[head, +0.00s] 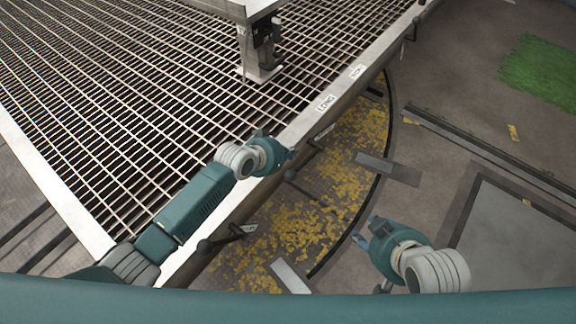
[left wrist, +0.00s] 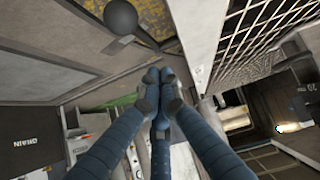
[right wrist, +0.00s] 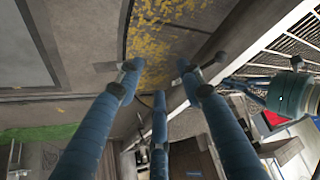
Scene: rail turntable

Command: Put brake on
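Several dark levers stick out along the edge of the grated deck, and I cannot tell which is the brake. One ball-ended lever (head: 205,246) is at the lower left, with a small tag beside it. Another lever (head: 290,175) lies below my left gripper (head: 290,153), and a short one (head: 318,144) is just right of it. A dark ball knob (left wrist: 120,17) shows ahead of the fingers in the left wrist view. The left fingers (left wrist: 158,80) meet with nothing visible between them. My right gripper (head: 364,230) is open and empty over the floor, away from the levers.
The grated deck (head: 110,75) fills the left side, with a metal post (head: 258,65) on it. White labels (head: 325,103) mark its edge beam. A yellow-flaked strip (head: 350,140) lies below, bounded by a curved dark edge. A rail (head: 480,147) crosses the floor at right.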

